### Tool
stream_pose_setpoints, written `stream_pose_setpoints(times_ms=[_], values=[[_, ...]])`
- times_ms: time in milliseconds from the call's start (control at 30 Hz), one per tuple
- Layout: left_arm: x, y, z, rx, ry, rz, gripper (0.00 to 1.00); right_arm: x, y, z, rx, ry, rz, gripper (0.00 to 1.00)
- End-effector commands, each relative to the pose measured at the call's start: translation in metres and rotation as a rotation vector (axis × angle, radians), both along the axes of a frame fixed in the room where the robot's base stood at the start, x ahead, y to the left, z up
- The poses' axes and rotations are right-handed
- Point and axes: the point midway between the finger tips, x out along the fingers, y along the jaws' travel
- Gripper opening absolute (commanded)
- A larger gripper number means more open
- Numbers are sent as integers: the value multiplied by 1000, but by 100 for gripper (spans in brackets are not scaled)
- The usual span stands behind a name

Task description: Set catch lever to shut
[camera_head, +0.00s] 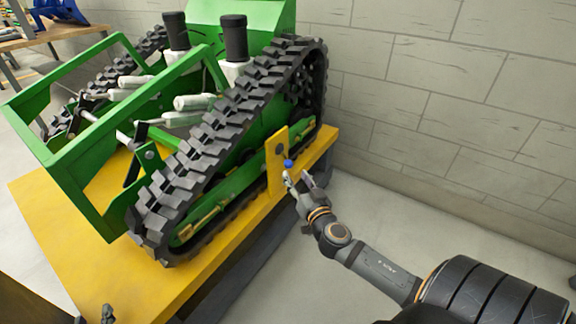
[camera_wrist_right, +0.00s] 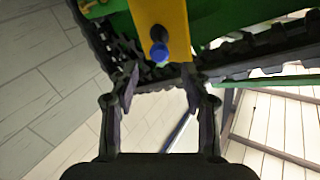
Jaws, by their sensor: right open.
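The catch lever shows as a blue knob (camera_head: 287,163) on a dark pivot, on an upright yellow plate (camera_head: 276,175) beside the track of the green tracked carrier (camera_head: 245,150). In the right wrist view the blue knob (camera_wrist_right: 160,52) hangs at the lower end of the yellow plate (camera_wrist_right: 160,14). My right gripper (camera_head: 298,178) is open and empty, just in front of the knob. Its fingers (camera_wrist_right: 159,85) sit either side of the knob's line, apart from it. Only a tip of my left gripper (camera_head: 96,316) shows at the bottom left edge.
The carrier stands on a yellow platform (camera_head: 215,262) whose front edge runs below the plate. A grey block wall (camera_head: 440,110) rises behind and to the right. A bench with a blue object (camera_head: 60,12) is at the far left. The floor (camera_head: 290,265) near my right arm is clear.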

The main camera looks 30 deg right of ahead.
Motion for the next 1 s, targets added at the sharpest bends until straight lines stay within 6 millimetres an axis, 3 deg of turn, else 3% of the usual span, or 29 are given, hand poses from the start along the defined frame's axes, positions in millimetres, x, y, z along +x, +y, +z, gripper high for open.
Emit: stream_pose_setpoints(times_ms=[100,300,500,733,1000], values=[[1,0,2,0,-9,0,40,27,-7,1,3,-4,-3,47],[-6,0,-13,-1,57,-3,40,62,-15,1,1,0,-3,47],[-10,-1,-23,-2,97,-4,40,75,-17,-1,0,1,-2,47],[-11,-1,-24,-1,99,-5,40,76,-17,-1,0,3,-1,47],[-11,-1,-24,-1,99,-5,40,76,-17,-1,0,3,-1,10]])
